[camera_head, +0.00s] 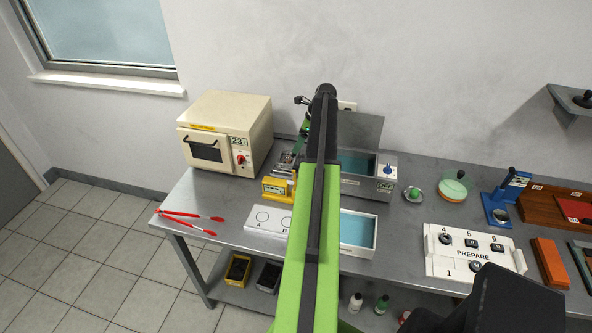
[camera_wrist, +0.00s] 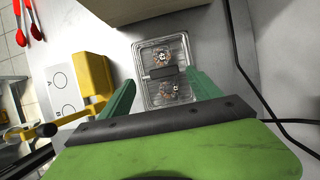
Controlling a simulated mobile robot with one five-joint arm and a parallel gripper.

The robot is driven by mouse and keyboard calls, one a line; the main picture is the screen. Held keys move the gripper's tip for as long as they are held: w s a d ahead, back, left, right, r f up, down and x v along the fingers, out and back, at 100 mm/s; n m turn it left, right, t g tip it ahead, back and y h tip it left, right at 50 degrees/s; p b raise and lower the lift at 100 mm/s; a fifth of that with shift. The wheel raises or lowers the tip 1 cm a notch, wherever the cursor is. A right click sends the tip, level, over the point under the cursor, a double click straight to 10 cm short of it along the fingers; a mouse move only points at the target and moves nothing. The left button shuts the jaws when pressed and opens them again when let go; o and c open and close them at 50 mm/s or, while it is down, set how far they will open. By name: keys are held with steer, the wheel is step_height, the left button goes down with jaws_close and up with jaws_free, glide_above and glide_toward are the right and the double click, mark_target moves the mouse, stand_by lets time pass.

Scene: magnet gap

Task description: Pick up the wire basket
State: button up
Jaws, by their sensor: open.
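The wire basket (camera_wrist: 182,50) is a small metal mesh tray with a dark bar across its middle. Two small round metal parts lie in it, one on each side of the bar. In the head view the basket (camera_head: 287,160) lies on the bench in front of the oven's right side, partly hidden by my arm. My gripper (camera_wrist: 160,84) is open, its two green fingers on either side of the basket's near part in the wrist view. I cannot tell whether they touch it. The gripper (camera_head: 304,133) is mostly hidden behind my arm in the head view.
A cream oven (camera_head: 226,135) stands left of the basket, and a yellow device (camera_head: 277,188) in front of it. A metal bath (camera_head: 378,181) stands to the right. Red tongs (camera_head: 190,217) and a white A/B plate (camera_head: 264,219) lie nearer. A black cable (camera_wrist: 246,75) runs beside the basket.

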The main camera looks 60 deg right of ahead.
steer(key=b+x, duration=0.1)
steer(key=x, duration=0.1)
steer(key=b+x, duration=0.1)
steer(key=b, duration=0.1)
steer(key=d+b+x, duration=0.1)
steer(key=b+x, duration=0.1)
steer(key=shift+a+f, duration=0.1)
steer(key=shift+f, duration=0.25)
steer(key=shift+r, duration=0.2)
steer(key=shift+c, duration=0.3)
jaws_close()
